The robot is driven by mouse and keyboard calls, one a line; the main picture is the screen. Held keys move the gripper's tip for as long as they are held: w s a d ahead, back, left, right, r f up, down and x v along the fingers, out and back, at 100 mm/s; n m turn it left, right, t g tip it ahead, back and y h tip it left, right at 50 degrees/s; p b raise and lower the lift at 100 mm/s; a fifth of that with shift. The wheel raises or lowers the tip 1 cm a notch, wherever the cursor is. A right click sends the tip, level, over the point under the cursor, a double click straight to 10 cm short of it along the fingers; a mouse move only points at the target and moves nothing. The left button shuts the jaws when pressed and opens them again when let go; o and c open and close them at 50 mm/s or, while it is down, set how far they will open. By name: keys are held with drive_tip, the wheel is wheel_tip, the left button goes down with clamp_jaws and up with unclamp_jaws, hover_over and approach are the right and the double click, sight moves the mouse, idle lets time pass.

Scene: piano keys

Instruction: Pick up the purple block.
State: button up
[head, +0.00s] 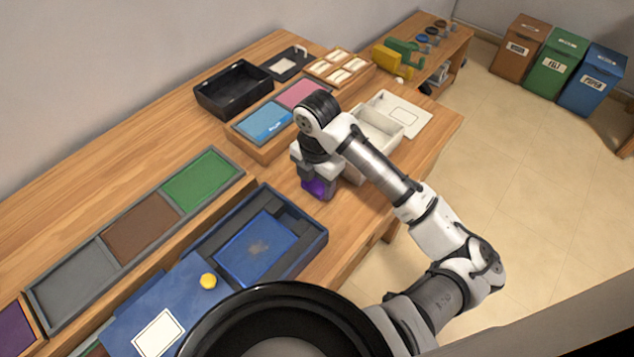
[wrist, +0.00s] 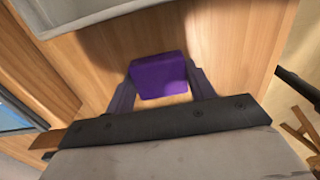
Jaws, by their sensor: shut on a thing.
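The purple block (head: 316,187) shows in the head view at the end of my arm, low over the wooden table and partly hidden by my gripper (head: 314,190). In the wrist view the purple block (wrist: 160,76) sits between the two fingers of my gripper (wrist: 161,82), which are shut on it from both sides. Wood shows all around the block there. I cannot tell whether the block touches the table or hangs just above it.
A white tray (head: 378,131) stands just right of my gripper. A box with blue and pink panels (head: 262,122) lies behind it. An open blue case (head: 312,250) is at the front left. The table's (head: 345,222) front edge is close.

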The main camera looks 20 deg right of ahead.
sight(317, 182)
drive_tip(key=shift+r, duration=0.1)
wheel_tip(317, 182, up, 20)
drive_tip(key=b, duration=0.1)
idle(0.4)
drive_tip(key=o, duration=0.3)
drive_tip(key=shift+c, duration=0.9)
